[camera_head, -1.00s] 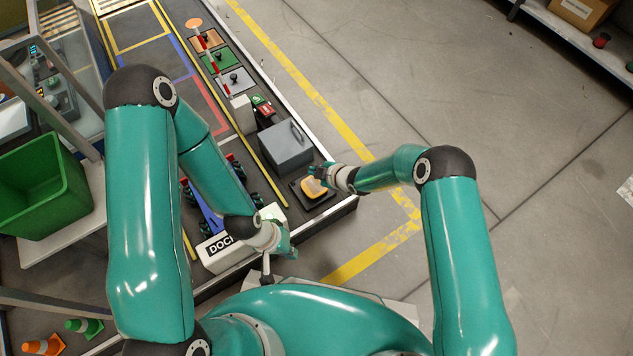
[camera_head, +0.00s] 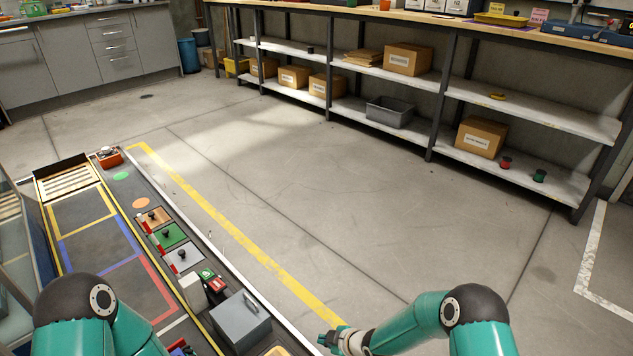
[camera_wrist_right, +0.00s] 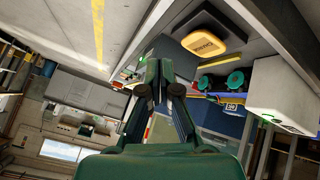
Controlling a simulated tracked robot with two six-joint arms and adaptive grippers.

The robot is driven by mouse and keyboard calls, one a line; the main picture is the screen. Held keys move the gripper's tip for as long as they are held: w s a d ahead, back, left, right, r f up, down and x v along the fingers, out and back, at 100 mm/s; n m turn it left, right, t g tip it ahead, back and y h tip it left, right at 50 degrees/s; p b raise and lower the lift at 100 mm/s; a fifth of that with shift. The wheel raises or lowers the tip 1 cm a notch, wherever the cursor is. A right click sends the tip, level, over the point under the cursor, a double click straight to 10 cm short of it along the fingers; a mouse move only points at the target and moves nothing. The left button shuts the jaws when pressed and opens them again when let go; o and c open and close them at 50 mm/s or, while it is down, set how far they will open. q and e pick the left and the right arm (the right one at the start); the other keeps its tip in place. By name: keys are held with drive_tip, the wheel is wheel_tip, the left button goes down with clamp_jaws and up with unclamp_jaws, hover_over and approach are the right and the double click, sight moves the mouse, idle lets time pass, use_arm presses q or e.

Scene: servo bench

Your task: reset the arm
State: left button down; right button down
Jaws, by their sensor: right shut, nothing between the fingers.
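My right gripper (camera_head: 330,341) is near the bottom middle of the head view, to the right of the grey box on the bench. In the right wrist view its fingers (camera_wrist_right: 160,90) are shut with nothing between them. They are apart from the yellow-orange pad (camera_wrist_right: 208,42), which lies on a dark square base. In the head view only the top of this pad (camera_head: 277,351) shows at the bottom edge. My left arm shows only its upper links at the bottom left; its gripper is out of view.
The bench carries a grey box (camera_head: 241,319), coloured square pads with knobs and a red item (camera_head: 108,157). The floor (camera_head: 380,210) right of the bench is clear. Shelves with cardboard boxes (camera_head: 408,59) stand at the back. A white block (camera_wrist_right: 282,95) shows in the right wrist view.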

drive_tip(key=s+d+r+m+g+h, duration=0.1)
drive_tip(key=s+d+m+g, duration=0.3)
drive_tip(key=s+m, duration=0.7)
drive_tip(key=s+d+r+m+g+h, duration=0.1)
drive_tip(key=s+d+m, duration=0.55)
drive_tip(key=s, duration=0.95)
wheel_tip(320, 180, up, 35)
drive_tip(key=p, duration=3.5)
drive_tip(key=shift+a, duration=0.25)
drive_tip(key=c, duration=1.9)
unclamp_jaws()
drive_tip(key=shift+w, duration=0.1)
